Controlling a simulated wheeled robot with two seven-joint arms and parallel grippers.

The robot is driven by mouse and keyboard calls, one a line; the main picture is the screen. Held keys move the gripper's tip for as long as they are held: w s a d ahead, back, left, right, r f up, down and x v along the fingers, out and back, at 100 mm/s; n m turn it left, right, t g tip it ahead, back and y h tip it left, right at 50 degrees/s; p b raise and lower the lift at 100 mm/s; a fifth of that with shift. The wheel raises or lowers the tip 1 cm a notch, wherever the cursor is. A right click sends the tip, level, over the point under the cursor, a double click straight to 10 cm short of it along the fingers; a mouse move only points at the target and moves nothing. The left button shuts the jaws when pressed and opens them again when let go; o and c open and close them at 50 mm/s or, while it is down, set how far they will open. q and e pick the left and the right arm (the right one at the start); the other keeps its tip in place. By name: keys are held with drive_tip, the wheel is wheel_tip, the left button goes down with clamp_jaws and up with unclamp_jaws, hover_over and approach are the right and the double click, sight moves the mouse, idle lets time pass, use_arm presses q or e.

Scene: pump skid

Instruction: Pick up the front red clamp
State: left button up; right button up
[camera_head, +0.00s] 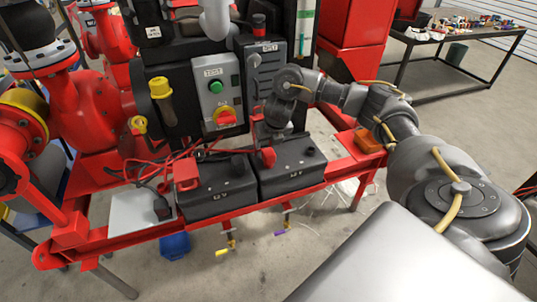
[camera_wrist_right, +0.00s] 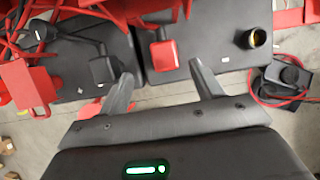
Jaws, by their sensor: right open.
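A red clamp (camera_head: 268,157) is on the near black battery (camera_head: 292,172) at the right of the red frame. It also shows in the right wrist view as a red clamp (camera_wrist_right: 164,54), in line with the gap between the fingers and beyond their tips. A second red clamp-like piece (camera_head: 187,174) sits at the left battery (camera_head: 216,191). My right gripper (camera_wrist_right: 163,84) is open and empty. In the head view it points down above the right battery, its fingers mostly hidden. I cannot tell how far above the clamp it is. My left gripper is not in view.
A black clamp (camera_wrist_right: 105,68) with a cable sits close to the left finger. Red cables (camera_head: 150,165) run loosely left of the batteries. The control box (camera_head: 217,95) stands behind. An orange item (camera_head: 368,140) lies on the frame's right end.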

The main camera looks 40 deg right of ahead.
sight(269, 151)
drive_tip(key=b+x, duration=0.2)
drive_tip(key=x, duration=0.2)
drive_tip(key=shift+f, duration=0.3)
drive_tip(key=shift+w+d+f, duration=0.1)
drive_tip(key=shift+w+f, duration=0.1)
drive_tip(key=shift+f+b, duration=0.3)
drive_tip(key=shift+f, duration=0.1)
drive_tip(key=x, duration=0.1)
drive_tip(key=b+x, duration=0.1)
drive_tip(key=x, duration=0.1)
drive_tip(key=shift+s+d+f, duration=0.1)
drive_tip(key=shift+d+f, duration=0.15)
drive_tip(key=shift+d, duration=0.05)
drive_tip(key=shift+w+d+f, duration=0.1)
drive_tip(key=shift+w+f, duration=0.15)
drive_tip(key=shift+f, duration=0.15)
drive_tip(key=c, duration=1.2)
drive_tip(key=shift+c, duration=0.2)
drive_tip(key=shift+r, duration=0.15)
